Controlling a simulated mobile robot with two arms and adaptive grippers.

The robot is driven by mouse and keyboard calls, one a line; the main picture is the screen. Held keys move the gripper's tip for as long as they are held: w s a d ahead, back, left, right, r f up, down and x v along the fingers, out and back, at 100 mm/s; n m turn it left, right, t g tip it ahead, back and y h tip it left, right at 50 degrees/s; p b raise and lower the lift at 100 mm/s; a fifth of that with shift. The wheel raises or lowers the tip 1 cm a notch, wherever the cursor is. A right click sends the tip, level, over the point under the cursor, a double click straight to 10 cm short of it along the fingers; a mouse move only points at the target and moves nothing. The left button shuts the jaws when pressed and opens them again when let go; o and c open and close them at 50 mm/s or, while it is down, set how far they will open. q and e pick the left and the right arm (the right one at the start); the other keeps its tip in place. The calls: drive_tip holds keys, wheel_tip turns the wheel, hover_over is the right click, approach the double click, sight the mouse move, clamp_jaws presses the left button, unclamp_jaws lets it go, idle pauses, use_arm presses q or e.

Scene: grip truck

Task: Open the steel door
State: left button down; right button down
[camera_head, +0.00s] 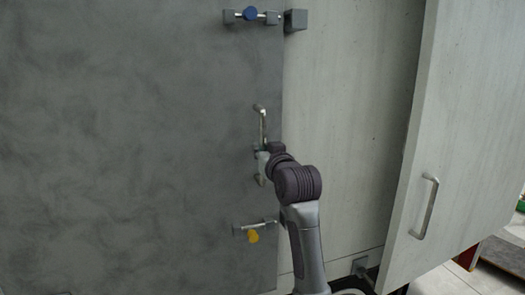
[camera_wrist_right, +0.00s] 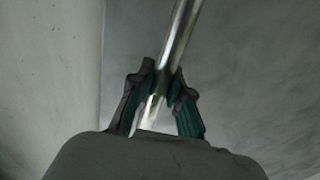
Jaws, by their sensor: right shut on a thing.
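The steel door (camera_head: 130,130) is a large dark grey panel filling the left of the head view. A metal bar handle (camera_head: 263,125) stands upright near its right edge. My right gripper (camera_head: 262,165) is at the lower half of this handle. In the right wrist view the handle bar (camera_wrist_right: 180,35) runs between the two fingers of the right gripper (camera_wrist_right: 160,95), which are closed on it. A bolt with a blue knob (camera_head: 250,14) is at the door's top right edge. A bolt with a yellow knob (camera_head: 254,237) is below the handle. My left gripper is not in view.
A pale wall panel (camera_head: 345,110) lies right of the steel door. A pale door (camera_head: 465,130) with its own metal handle (camera_head: 425,207) stands at an angle on the right. A square bracket (camera_head: 295,20) sits beside the upper bolt. Tiled floor shows at the lower right.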

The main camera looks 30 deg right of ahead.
drive_tip(key=shift+s, duration=0.1)
drive_tip(key=p+v, duration=0.1)
drive_tip(key=v, duration=0.5)
drive_tip(key=shift+a, duration=0.45)
drive_tip(key=shift+s, duration=0.1)
drive_tip(key=shift+p, duration=0.3)
drive_tip(key=a+p+v, duration=0.1)
drive_tip(key=p+v, duration=0.1)
drive_tip(key=v, duration=0.4)
drive_tip(key=shift+a, duration=0.2)
drive_tip(key=shift+f, duration=0.1)
